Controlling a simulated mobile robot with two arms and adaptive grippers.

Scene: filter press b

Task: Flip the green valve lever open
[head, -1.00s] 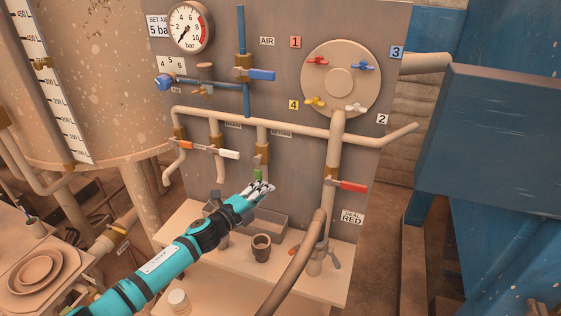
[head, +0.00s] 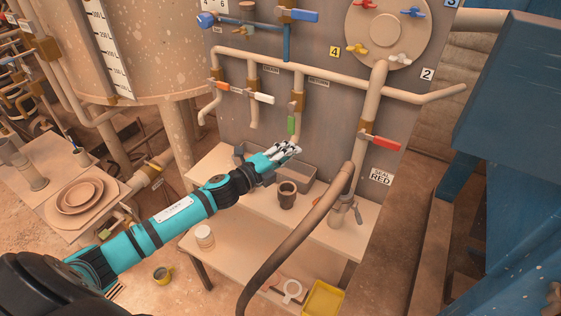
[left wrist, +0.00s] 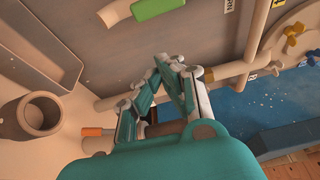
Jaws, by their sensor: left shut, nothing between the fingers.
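The green valve lever (head: 291,125) points down beside its pipe, below the brass valve body (head: 297,104), in the head view. It also shows at the top edge of the left wrist view (left wrist: 155,7), partly cut off. My left gripper (head: 294,148) is just below the lever's lower end in the head view, with its fingertips close together and empty. In the left wrist view the gripper (left wrist: 168,66) is shut, and a gap shows between it and the lever. My right gripper is not in view.
Orange, white-handled (head: 264,98) and red (head: 385,143) levers sit on neighbouring pipes. A thick hose (head: 300,235) curves in front at the right.

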